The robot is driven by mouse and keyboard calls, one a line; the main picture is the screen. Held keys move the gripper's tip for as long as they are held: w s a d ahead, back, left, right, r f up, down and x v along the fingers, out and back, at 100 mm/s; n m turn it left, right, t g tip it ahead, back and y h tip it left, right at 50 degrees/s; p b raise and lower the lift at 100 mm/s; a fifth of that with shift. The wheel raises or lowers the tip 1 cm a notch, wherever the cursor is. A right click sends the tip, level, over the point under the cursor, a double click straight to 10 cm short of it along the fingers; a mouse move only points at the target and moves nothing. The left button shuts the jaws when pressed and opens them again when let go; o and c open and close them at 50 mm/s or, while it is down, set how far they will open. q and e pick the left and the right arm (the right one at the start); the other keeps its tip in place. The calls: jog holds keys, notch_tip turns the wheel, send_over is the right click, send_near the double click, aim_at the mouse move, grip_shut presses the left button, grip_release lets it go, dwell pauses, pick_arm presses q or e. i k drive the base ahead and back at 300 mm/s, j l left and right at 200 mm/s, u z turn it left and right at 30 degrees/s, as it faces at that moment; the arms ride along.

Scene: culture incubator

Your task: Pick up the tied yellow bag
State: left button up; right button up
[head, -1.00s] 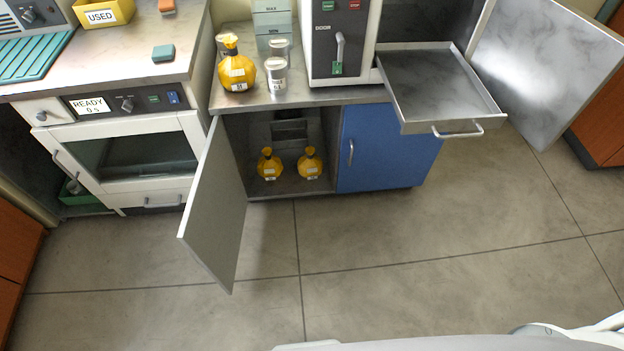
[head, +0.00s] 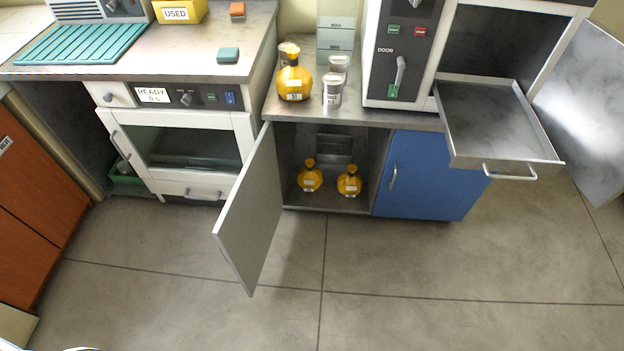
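One tied yellow bag (head: 294,80) with a white label stands on the grey counter, left of the incubator. Two more tied yellow bags stand side by side on the floor of the open lower cabinet, one on the left (head: 310,177) and one on the right (head: 349,181). All are upright with gathered necks. Neither of my grippers shows in the head view.
The cabinet's left door (head: 250,212) stands open into the floor space; its blue right door (head: 426,175) is shut. Metal canisters (head: 332,91) stand beside the counter bag. The incubator tray (head: 490,122) is pulled out, and its door (head: 590,105) is open. The floor ahead is clear.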

aim_at(309, 177)
jog(key=i+l, duration=0.25)
jog(key=i+l+u, duration=0.45)
jog(key=l, duration=0.2)
jog(key=i+l+u, duration=0.25)
jog(key=l, duration=0.15)
jog(key=k, duration=0.1)
